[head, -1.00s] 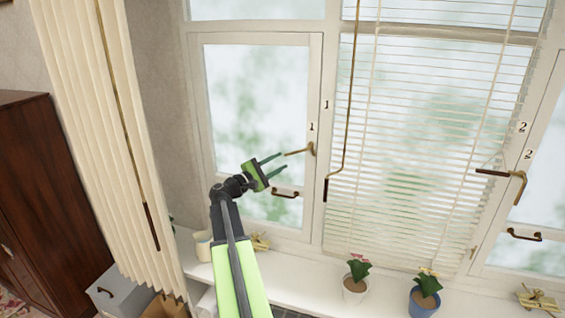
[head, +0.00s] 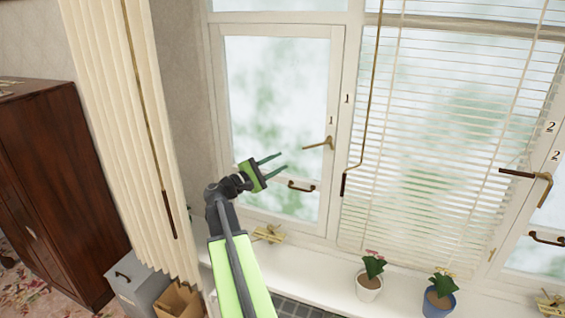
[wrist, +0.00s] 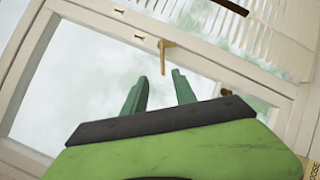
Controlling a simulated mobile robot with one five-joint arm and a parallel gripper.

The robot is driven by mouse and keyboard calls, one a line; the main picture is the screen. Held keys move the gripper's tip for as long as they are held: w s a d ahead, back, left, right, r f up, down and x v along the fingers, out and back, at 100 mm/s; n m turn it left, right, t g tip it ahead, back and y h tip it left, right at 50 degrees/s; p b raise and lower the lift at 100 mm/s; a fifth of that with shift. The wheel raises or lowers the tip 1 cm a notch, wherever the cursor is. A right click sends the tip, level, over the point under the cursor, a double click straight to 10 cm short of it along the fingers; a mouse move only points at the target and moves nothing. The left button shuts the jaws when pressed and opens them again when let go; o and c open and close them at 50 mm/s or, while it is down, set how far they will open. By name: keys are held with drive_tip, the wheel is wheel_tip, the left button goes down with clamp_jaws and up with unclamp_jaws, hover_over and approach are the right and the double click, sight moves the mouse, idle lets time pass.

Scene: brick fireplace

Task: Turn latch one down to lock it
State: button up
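Latch one is a brass lever (head: 319,145) on the right stile of the left casement window (head: 334,180), below a "1" label. Its arm points left, roughly level. It also shows in the wrist view (wrist: 163,55), beyond the fingertips. My gripper (head: 283,162) is open and empty, to the left of the latch and a little lower, in front of the glass. Its two green fingers (wrist: 160,85) are apart, with nothing between them. A gap shows between the fingers and the latch.
A dark curved handle (head: 301,187) sits below the latch. A blind wand (head: 358,130) hangs to the right, before the lowered blind (head: 440,140). Latch two (head: 530,176) is farther right. Potted plants (head: 369,288) stand on the sill (head: 320,292). A curtain (head: 120,100) hangs left.

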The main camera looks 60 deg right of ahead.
drive_tip(key=shift+v, duration=1.35)
drive_tip(key=shift+r, duration=0.15)
drive_tip(key=b+v, duration=0.2)
drive_tip(key=v, duration=1.5)
drive_tip(key=shift+w+a, duration=0.15)
drive_tip(key=shift+w, duration=0.05)
